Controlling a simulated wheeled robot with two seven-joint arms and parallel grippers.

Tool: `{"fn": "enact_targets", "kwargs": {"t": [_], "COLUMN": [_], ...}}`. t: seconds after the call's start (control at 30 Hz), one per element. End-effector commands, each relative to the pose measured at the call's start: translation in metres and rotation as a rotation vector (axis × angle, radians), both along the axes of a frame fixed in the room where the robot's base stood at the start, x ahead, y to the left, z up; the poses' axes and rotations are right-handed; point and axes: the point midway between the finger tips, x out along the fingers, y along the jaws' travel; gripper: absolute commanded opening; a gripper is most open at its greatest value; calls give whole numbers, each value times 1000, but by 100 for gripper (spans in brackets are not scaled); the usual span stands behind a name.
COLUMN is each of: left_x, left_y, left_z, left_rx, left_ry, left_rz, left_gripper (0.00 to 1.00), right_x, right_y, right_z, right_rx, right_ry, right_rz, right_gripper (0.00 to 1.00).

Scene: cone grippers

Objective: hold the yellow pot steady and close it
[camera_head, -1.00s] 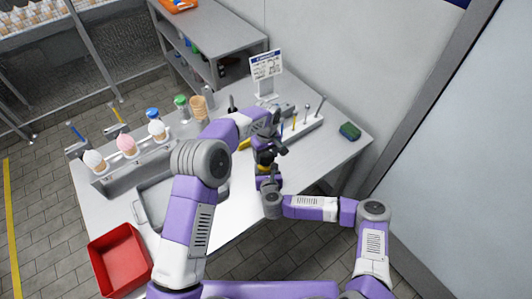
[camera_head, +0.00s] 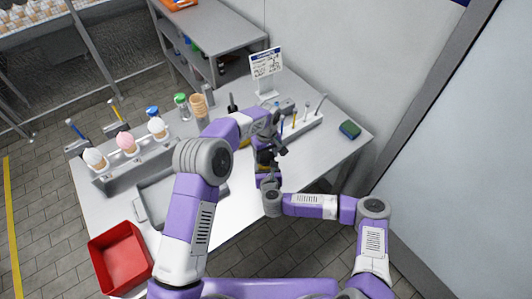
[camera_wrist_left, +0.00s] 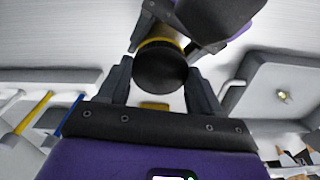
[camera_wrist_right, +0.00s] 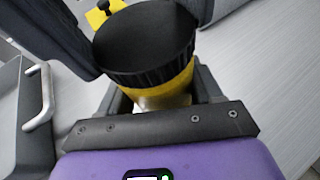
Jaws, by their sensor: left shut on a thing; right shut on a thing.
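The yellow pot (camera_wrist_right: 172,88) has a black ribbed lid (camera_wrist_right: 146,38) on its top in the right wrist view. My right gripper (camera_wrist_right: 165,105) is shut around the pot's body, below the lid. In the left wrist view the lid's black round face (camera_wrist_left: 160,70) lies between the fingers of my left gripper (camera_wrist_left: 160,82), which is shut on it. The pot's yellow band (camera_wrist_left: 160,41) shows behind the lid. In the head view my left gripper (camera_head: 267,155) is just above my right gripper (camera_head: 268,182), and the pot is mostly hidden.
A metal tray (camera_head: 180,205) and a red bin (camera_head: 120,258) are at the left. A cone rack (camera_head: 135,165) stands behind them. A tool holder (camera_head: 300,131), a sign (camera_head: 266,62) and a green sponge (camera_head: 349,130) are at the back right. The front right tabletop is fairly clear.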

Motion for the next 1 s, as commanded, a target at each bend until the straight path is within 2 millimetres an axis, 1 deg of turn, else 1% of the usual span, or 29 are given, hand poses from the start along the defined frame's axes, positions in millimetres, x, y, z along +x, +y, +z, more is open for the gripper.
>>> {"fn": "enact_targets", "kwargs": {"t": [0.13,0.27,1.0], "left_x": [0,0,1], "left_y": [0,0,0], "left_z": [0,0,0], "left_rx": [0,-1,-2], "left_ry": [0,1,5], "left_rz": [-57,-250,-1732], "left_gripper": [37,37,37], "right_x": [0,0,0], "right_y": [0,0,0], "right_z": [-1,-1,-1], "right_rx": [1,1,0], "right_ry": [1,2,2], "right_rz": [0,0,-1], "right_gripper": [0,0,0]}}
